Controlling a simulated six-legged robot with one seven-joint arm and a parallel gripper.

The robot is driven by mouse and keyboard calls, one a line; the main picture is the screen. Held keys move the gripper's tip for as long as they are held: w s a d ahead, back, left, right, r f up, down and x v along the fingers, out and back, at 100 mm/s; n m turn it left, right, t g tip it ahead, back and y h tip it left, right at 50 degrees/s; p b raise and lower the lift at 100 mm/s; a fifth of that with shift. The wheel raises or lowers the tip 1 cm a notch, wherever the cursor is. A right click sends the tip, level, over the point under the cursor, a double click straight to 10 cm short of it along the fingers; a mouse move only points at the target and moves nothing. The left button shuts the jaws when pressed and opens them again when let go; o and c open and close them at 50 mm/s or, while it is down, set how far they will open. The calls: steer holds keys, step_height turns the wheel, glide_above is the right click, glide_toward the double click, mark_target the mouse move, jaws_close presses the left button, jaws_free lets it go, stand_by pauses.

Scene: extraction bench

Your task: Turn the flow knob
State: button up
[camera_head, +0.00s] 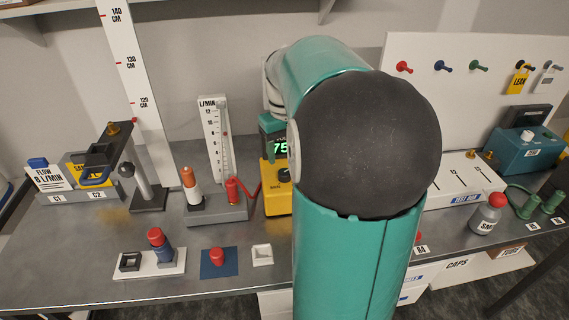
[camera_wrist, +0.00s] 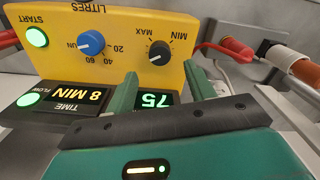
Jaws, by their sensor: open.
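The yellow control panel (camera_wrist: 115,55) fills the upper part of the wrist view, upside down. On it are a black knob (camera_wrist: 159,53) marked MIN and MAX and a blue knob (camera_wrist: 91,43) with a litre scale. No visible label says which is the flow knob. My gripper (camera_wrist: 160,69) is open and empty, its green fingers spread just short of the black knob, which shows between their tips; contact cannot be told. The dark display (camera_wrist: 155,99) reading 75 is partly behind the fingers.
A flow meter tube (camera_head: 214,140) and a red-capped sampler stand left of the pump. A round lit START button (camera_wrist: 37,37) and a TIME display (camera_wrist: 65,100) are near the knobs. A white test box (camera_head: 462,181) is right of my arm. Bench front-left holds small stands.

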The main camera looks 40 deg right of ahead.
mark_target(284, 172)
step_height(284, 172, up, 8)
steer(key=shift+f, duration=0.15)
stand_by(0.5)
steer(key=s+a+n+t+h, duration=0.1)
steer(key=s+a+t, duration=0.15)
steer(key=a, duration=1.25)
steer(key=s+a+f+n+t, duration=0.1)
steer(key=s+a+f, duration=0.1)
steer(key=s+a, duration=0.2)
steer(key=s+a+f+n+t+y, duration=0.1)
steer(key=s+a+f+t, duration=0.1)
steer(key=a, duration=0.6)
steer(key=shift+s+a+f, duration=0.15)
steer(key=shift+s+f, duration=0.65)
steer(key=shift+s, duration=0.45)
